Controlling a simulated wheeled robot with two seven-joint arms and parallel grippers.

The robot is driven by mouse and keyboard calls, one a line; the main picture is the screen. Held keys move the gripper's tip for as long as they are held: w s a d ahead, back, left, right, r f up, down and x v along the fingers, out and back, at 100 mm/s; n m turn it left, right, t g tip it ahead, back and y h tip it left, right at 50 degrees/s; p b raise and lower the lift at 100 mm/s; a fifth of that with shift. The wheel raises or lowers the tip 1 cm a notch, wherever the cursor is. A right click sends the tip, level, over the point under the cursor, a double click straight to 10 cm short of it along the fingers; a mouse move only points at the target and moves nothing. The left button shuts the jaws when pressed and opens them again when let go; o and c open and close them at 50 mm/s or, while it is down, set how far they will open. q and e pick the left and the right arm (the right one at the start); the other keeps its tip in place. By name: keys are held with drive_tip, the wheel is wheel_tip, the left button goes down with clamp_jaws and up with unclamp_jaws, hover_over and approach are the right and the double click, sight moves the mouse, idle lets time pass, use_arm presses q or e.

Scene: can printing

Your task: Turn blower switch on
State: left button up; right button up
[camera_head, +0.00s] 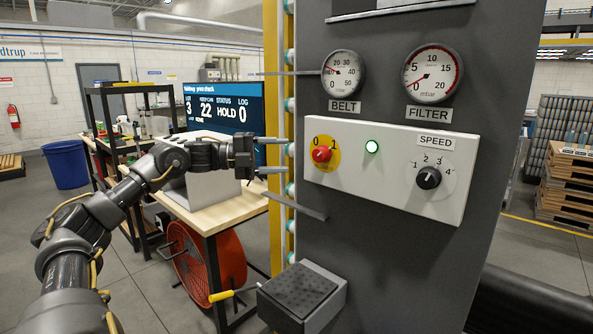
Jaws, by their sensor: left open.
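A red rotary switch (321,154) on a yellow plate with marks 0 and 1 sits at the left of a white control box (390,190). I cannot tell clearly which mark its handle points to. A round green lamp (372,147) glows to its right. A black speed knob (428,178) with a numbered dial is at the box's right. My left gripper (276,155) is open and empty, to the left of the red switch and apart from it, its fingers pointing right toward the panel. My right gripper is not in view.
The belt gauge (343,74) and filter gauge (432,75) are above the box. A grey bar (297,206) and a dark box (302,293) stick out below. A workbench with a screen (222,105) and a red fan (208,264) stand behind my left arm.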

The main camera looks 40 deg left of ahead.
use_arm(q)
drive_tip(key=shift+b+v, duration=0.5)
drive_tip(key=shift+v, duration=0.4)
